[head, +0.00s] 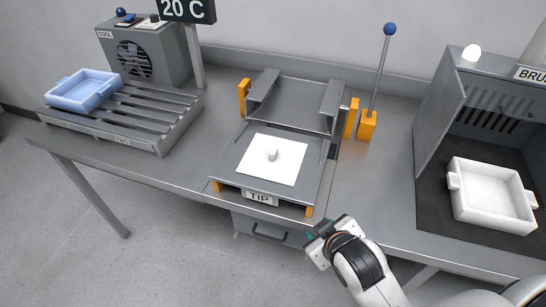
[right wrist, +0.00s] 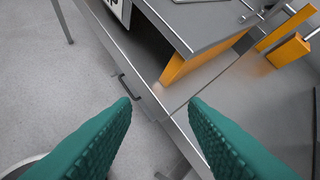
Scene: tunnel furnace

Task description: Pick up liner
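A thin white square sheet, which looks like the liner (head: 255,168), lies flat on the grey platform (head: 228,178) marked TIP. A small pale knob (head: 272,154) stands at its middle. My right gripper (head: 318,237) is at the front edge of the table, below and right of the sheet, and apart from it. In the right wrist view its two green fingers (right wrist: 163,103) are spread with nothing between them. That view shows a dark handle, the table edge and a corner of the platform. My left gripper is not in view.
Orange posts (head: 352,118) and a blue-knobbed lever (head: 376,80) stand behind and right of the platform. A blue tray (head: 84,105) sits on a slatted rack (head: 150,140) at left. A white tray (head: 492,218) sits in an open booth (head: 430,200) at right. Bare table lies between.

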